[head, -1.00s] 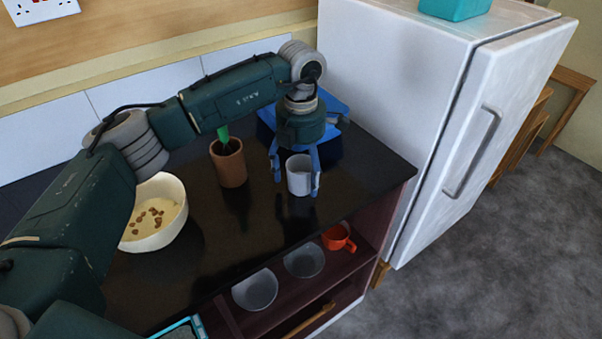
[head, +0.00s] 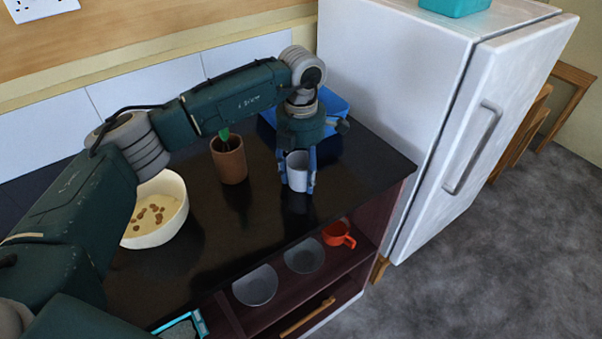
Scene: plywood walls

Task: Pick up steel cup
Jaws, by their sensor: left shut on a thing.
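The steel cup (head: 298,172) is a light grey cup near the right end of the black counter. My left gripper (head: 298,182) reaches down over it from above, with blue fingers on both sides of the cup. The fingers are shut on the cup, which is upright. I cannot tell whether its base touches the counter. My right gripper is not in view.
A brown plant pot (head: 229,162) stands left of the cup, and a white bowl (head: 158,226) with food stands further left. A blue container (head: 333,106) is behind my gripper. The white fridge (head: 400,92) stands at the right.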

